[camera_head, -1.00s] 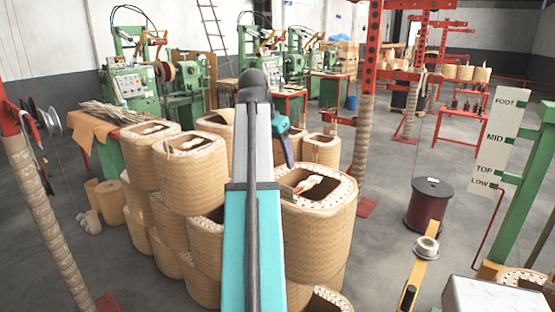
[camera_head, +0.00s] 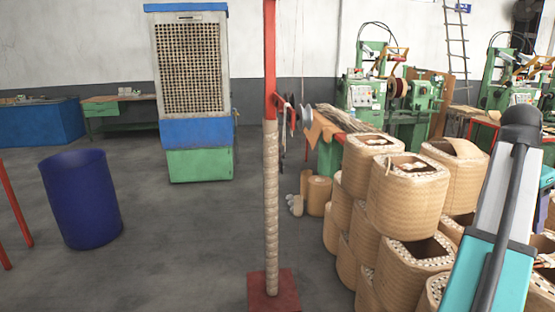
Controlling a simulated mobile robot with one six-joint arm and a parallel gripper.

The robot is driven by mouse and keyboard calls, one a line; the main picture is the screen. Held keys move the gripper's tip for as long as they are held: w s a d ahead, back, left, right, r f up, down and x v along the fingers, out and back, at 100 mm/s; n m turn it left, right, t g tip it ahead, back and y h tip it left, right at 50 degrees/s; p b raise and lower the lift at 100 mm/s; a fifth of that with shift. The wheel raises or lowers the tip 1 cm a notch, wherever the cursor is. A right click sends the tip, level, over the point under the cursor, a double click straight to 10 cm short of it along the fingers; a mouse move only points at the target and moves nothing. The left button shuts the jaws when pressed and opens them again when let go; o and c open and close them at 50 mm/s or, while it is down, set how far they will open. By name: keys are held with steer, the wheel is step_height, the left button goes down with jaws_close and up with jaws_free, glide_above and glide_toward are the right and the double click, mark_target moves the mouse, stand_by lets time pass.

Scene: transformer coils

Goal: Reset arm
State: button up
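My arm shows at the right edge, with a teal link and a grey link rising to a dark joint. My gripper is not clearly visible; only a small teal part shows beyond the arm at the far right edge, and its fingers are out of sight. Stacked transformer coils (camera_head: 408,196) wrapped in tan woven material stand just left of my arm. Several have open tops with pale studs around the rim. My arm hides part of the stack.
A red post (camera_head: 270,200) with a wrapped column stands on a red base in the middle. A blue barrel (camera_head: 80,200) is at left. A tall cooler cabinet (camera_head: 195,90) stands behind. Green winding machines (camera_head: 400,105) are at back right. Grey floor between barrel and post is clear.

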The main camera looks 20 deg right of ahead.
steer(key=w+a+f+n+y, duration=0.1)
steer(key=w+a+f+n, duration=0.1)
steer(key=w+a+f, duration=0.5)
steer(key=w+a+f+n+y, duration=0.1)
steer(key=w+a+f+n, duration=0.1)
steer(key=w+f, duration=0.9)
steer(key=w+a+f+n+g+y, duration=0.15)
steer(key=w+a+f, duration=0.25)
steer(key=a+f, duration=0.7)
steer(key=w+a+f+n+g, duration=0.1)
steer(key=w+a+f+n, duration=0.25)
steer(key=a+f, duration=0.7)
steer(key=s+a+f+n+g, duration=0.1)
steer(key=s+a+f+n, duration=0.15)
steer(key=a+f, duration=0.7)
steer(key=s+a+f+n+g, duration=0.15)
steer(key=s+a+f, duration=0.25)
steer(key=a+f, duration=0.55)
steer(key=s+a+f+n, duration=0.4)
steer(key=s+a+f, duration=0.2)
steer(key=s+f, duration=0.2)
steer(key=s+a+f+n, duration=0.4)
steer(key=s+a+f, duration=0.2)
steer(key=s+f, duration=0.2)
steer(key=shift+s+t+y, duration=0.3)
steer(key=shift+s+y, duration=0.15)
steer(key=shift+s, duration=0.15)
steer(key=shift+r, duration=0.1)
steer(key=shift+c, duration=0.5)
